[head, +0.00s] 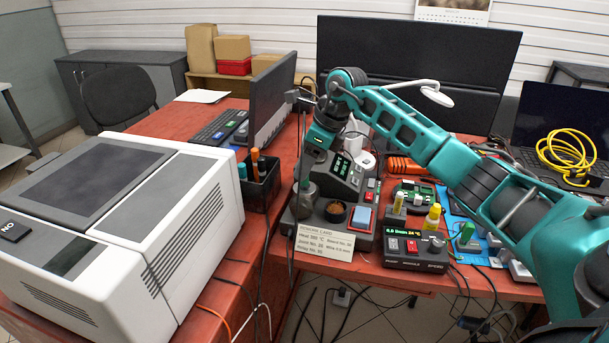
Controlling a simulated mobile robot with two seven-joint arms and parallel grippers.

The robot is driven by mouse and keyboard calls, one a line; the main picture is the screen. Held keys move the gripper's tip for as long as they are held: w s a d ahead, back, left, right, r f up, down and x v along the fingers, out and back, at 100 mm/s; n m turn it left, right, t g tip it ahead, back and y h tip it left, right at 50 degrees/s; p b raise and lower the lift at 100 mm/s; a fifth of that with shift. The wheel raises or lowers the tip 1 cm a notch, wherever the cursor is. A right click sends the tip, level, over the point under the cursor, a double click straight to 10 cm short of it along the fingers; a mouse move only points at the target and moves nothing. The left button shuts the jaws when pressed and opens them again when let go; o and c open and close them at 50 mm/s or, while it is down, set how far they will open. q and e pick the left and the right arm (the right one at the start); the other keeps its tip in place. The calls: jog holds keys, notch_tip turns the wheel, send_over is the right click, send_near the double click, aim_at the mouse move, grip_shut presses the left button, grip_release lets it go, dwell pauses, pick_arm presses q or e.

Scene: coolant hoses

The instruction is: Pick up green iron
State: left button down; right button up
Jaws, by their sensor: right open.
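My right arm reaches in from the right, and its hand points down at the left side of the soldering station (345,178). My right gripper (310,163) is open, just above the stand at the station's left. A dark grey-green handle (307,188) stands roughly upright there, directly below the gripper; it may be the green iron, but it is small and partly covered by the hand. I cannot tell whether the fingers touch it. My left gripper is not in view.
A black pen holder (262,183) stands just left of the station, and a paper card (324,243) leans at its front. A power supply (413,249) and bottles stand to the right. A large white machine (120,225) fills the left. Monitors (418,70) stand behind.

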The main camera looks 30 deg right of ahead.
jog(key=shift+x, duration=0.9)
jog(key=shift+c, duration=0.2)
grip_shut()
